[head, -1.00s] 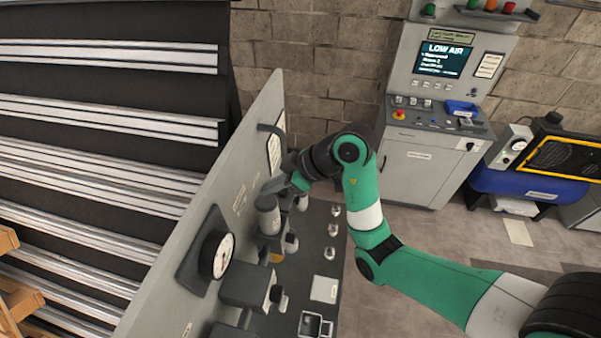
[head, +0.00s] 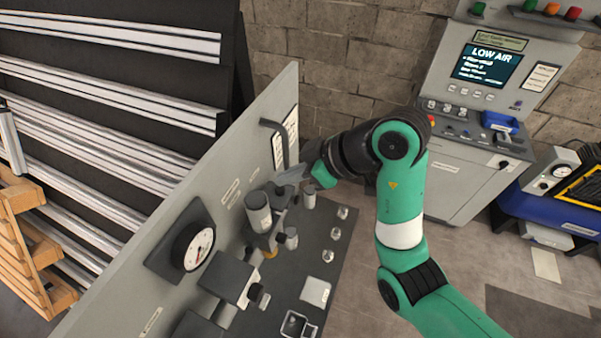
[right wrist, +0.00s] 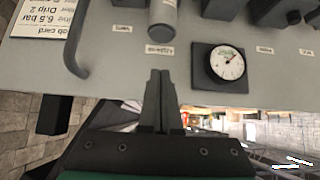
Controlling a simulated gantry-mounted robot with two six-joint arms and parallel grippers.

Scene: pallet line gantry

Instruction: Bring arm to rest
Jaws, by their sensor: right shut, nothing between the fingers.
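My right arm (head: 400,215), green with dark joints, reaches in from the lower right. My right gripper (head: 284,178) is shut and empty, its tips near the grey panel, just above and right of the grey cylinder unit (head: 258,211). In the right wrist view the two dark fingers (right wrist: 159,82) lie together with nothing between them. I cannot tell whether the tips touch the panel. My left gripper is not in view.
A gauge (head: 193,247) and a bent handle (head: 276,137) stick out of the panel (head: 130,285). Small metal parts (head: 336,233) lie on a dark surface below. A console (head: 450,180) reading "LOW AIR" stands behind. Open floor (head: 480,255) lies right of my arm.

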